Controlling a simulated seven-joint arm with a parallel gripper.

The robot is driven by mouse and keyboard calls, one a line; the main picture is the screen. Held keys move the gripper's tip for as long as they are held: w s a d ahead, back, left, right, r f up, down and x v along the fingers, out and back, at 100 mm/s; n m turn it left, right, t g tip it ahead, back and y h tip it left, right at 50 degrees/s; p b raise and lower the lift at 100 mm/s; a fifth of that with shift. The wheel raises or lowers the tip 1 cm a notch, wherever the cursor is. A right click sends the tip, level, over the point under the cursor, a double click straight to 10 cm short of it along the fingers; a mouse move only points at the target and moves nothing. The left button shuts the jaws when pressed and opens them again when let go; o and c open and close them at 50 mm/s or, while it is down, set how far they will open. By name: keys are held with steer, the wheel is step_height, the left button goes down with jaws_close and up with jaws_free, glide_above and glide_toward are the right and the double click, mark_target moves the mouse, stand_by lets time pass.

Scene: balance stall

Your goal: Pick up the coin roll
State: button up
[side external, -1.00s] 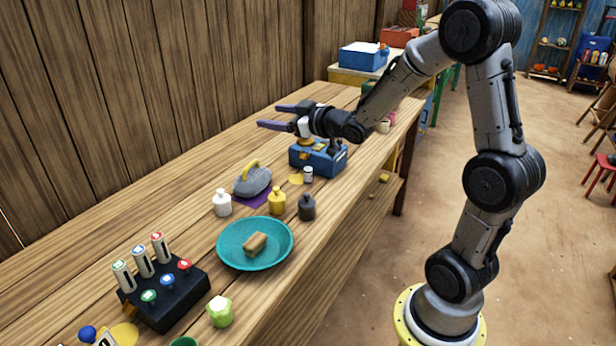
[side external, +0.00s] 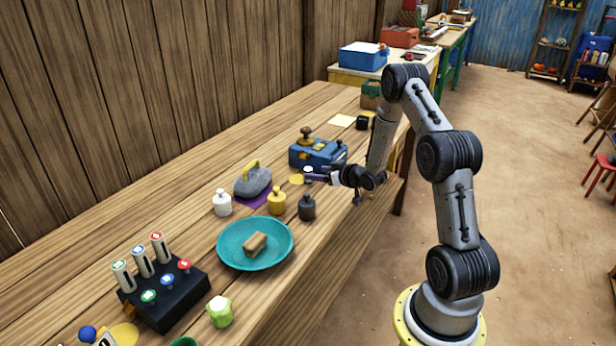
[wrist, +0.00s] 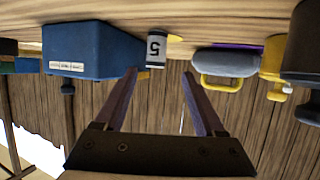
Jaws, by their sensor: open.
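The coin roll, a small upright cylinder with a white band marked 5 and dark ends, shows in the wrist view (wrist: 156,48). It stands on the wooden table by the blue box; the wrist picture is upside down. My gripper (wrist: 159,73) is open, and the roll appears just beyond its fingertips, between them and closer to the left finger. Nothing is held. In the side view my gripper (side external: 314,174) is low over the table in front of the blue box and partly hides the roll.
The blue box (side external: 318,154) is close behind my gripper. A teal dish (side external: 232,256) holds a brown block.

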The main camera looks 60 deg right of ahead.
mark_target(310, 170)
steer(key=shift+d+x, duration=0.15)
steer(key=shift+x, duration=1.6)
steer(key=shift+d+x, duration=0.2)
steer(key=shift+x, duration=1.6)
steer(key=shift+s+r, duration=0.1)
steer(key=shift+s, duration=0.05)
jaws_close()
steer(key=shift+r, duration=0.1)
